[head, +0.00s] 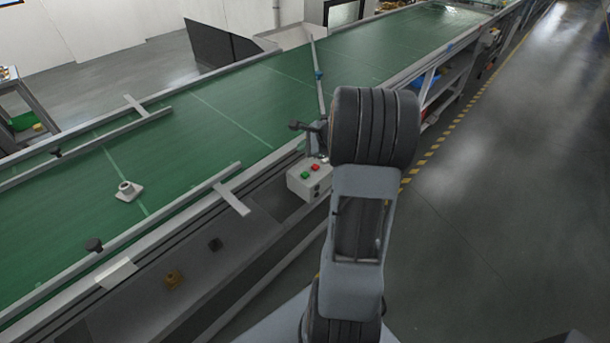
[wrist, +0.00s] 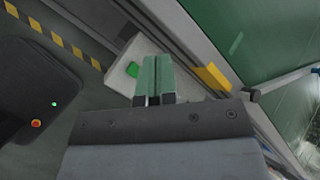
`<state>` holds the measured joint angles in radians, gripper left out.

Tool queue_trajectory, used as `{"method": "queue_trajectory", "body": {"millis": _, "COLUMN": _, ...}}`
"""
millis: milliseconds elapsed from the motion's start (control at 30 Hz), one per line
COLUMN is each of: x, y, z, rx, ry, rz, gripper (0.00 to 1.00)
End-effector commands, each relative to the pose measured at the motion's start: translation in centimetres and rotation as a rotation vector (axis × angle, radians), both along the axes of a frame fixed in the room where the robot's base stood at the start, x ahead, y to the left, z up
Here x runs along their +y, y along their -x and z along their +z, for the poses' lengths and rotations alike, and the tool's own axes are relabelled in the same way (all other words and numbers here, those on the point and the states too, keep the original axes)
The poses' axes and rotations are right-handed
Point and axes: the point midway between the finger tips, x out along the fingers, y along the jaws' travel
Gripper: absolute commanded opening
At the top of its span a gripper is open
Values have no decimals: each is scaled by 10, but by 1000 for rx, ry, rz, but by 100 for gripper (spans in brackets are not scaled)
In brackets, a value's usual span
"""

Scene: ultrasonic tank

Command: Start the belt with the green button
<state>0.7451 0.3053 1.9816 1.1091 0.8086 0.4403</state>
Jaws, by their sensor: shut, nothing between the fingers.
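The control box (head: 309,180) is a pale box on the near side of the conveyor, with a green button (head: 305,175) and a red button (head: 316,168) on top. In the wrist view the box (wrist: 130,50) lies under my fingers. There the green button (wrist: 132,69) shows just left of the fingertips; whether they touch anything is unclear. The red button is not visible there. My gripper (wrist: 156,62) is shut and empty, its two greenish fingers side by side. In the head view my arm hides it. The green belt (head: 240,110) runs past the box.
A small white part (head: 128,191) sits on the belt at the left. Metal guide rails (head: 170,213) edge the belt, and a thin post (head: 318,75) rises near the box. Yellow-black floor tape (head: 440,140) runs along the right; the floor beyond is clear.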

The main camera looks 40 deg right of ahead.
Motion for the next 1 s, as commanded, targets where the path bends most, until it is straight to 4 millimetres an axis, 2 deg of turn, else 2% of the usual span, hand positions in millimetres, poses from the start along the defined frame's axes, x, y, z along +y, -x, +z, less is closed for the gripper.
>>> {"method": "queue_trajectory", "body": {"millis": 600, "x": 0, "y": 0, "z": -73, "rx": 1, "ry": 0, "rz": 1, "gripper": 0}}
{"method": "queue_trajectory", "body": {"millis": 767, "x": 0, "y": 0, "z": -81, "rx": 0, "ry": 0, "rz": 0, "gripper": 0}}
{"method": "queue_trajectory", "body": {"millis": 1000, "x": 0, "y": 0, "z": -81, "rx": 0, "ry": 0, "rz": 0, "gripper": 0}}
